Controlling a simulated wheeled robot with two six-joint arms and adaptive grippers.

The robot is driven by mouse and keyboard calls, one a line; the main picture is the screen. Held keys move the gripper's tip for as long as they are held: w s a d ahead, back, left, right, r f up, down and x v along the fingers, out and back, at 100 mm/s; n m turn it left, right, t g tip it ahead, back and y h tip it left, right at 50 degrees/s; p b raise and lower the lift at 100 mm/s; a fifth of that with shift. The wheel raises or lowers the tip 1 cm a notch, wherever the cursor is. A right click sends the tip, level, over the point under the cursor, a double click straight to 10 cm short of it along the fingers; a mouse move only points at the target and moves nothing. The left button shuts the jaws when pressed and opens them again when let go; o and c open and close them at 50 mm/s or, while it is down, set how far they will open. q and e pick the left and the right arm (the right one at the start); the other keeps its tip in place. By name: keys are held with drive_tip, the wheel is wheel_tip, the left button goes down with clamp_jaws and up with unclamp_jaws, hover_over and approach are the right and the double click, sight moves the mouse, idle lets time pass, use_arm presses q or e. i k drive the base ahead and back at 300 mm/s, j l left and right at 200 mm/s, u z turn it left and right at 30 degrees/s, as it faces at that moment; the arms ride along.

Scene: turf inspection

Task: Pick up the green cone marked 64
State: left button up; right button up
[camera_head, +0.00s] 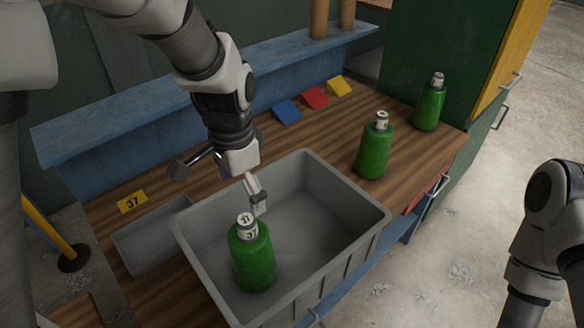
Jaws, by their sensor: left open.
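Three green cones with white-labelled necks show in the head view. One green cone (253,262) stands upright in the grey bin, and its label appears to read 37. A second green cone (374,152) stands on the wooden tabletop right of the bin. A third green cone (429,106) stands farther back near the table's right end. The labels on these two are too small to read, so I cannot tell which is 64. My left gripper (219,184) is open and empty, with its fingers spread above the bin's back left side, just behind the cone in the bin. My right gripper is out of view.
The grey bin (346,190) fills the table's front middle. A shallow grey tray (150,243) and a yellow 37 card (132,201) lie left of it. Blue, red and yellow wedges (315,98) lie along the back by a blue ledge (120,118). A green cabinet (430,45) stands behind right.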

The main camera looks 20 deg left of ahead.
sight(371, 161)
drive_tip(key=i+l+z, duration=0.2)
drive_tip(key=z, duration=0.25)
drive_tip(key=i+z, duration=0.4)
